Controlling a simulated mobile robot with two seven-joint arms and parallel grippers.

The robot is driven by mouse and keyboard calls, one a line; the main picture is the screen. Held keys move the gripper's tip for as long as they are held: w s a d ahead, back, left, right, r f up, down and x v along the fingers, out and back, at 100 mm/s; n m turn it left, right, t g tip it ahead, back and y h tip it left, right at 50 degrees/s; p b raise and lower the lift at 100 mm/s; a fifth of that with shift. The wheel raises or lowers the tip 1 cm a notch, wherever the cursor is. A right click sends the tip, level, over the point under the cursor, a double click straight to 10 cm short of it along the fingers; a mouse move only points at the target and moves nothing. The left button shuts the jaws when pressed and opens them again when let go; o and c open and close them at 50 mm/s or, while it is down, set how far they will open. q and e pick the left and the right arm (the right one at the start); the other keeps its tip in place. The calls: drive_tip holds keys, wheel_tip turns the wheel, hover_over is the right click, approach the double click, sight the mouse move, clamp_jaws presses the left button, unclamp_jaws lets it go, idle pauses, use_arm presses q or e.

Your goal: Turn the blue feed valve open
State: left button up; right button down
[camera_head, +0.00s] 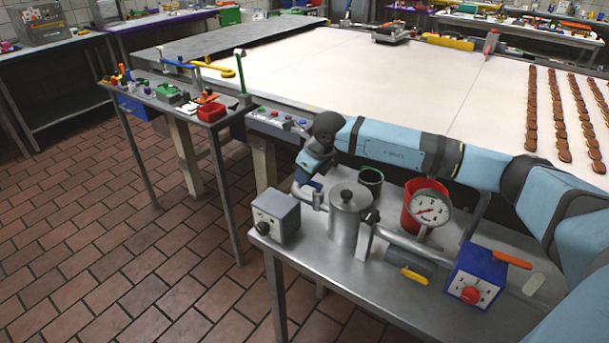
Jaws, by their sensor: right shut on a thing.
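My right arm reaches in from the right over the metal side table (330,262). My right gripper (304,180) points down at the pipe left of the steel lidded canister (344,218). It is shut on a small blue piece (316,186), which looks like the handle of the blue feed valve. The gripper hides most of this handle, so I cannot tell its angle. My left gripper is not in view.
Close by are a grey box with a dial (276,216), a dark green cup (371,180), a red container (409,206) behind a round gauge (430,207), a yellow-handled valve (414,275) and a blue box with a red knob (476,277). A conveyor (430,95) carries rows of biscuits behind.

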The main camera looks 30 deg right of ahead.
sight(321, 186)
idle(0.3)
drive_tip(key=c, duration=1)
unclamp_jaws()
drive_tip(key=shift+c, duration=0.2)
drive_tip(key=shift+s+d+r, duration=0.15)
drive_tip(key=shift+r, duration=0.35)
drive_tip(key=v, duration=1.3)
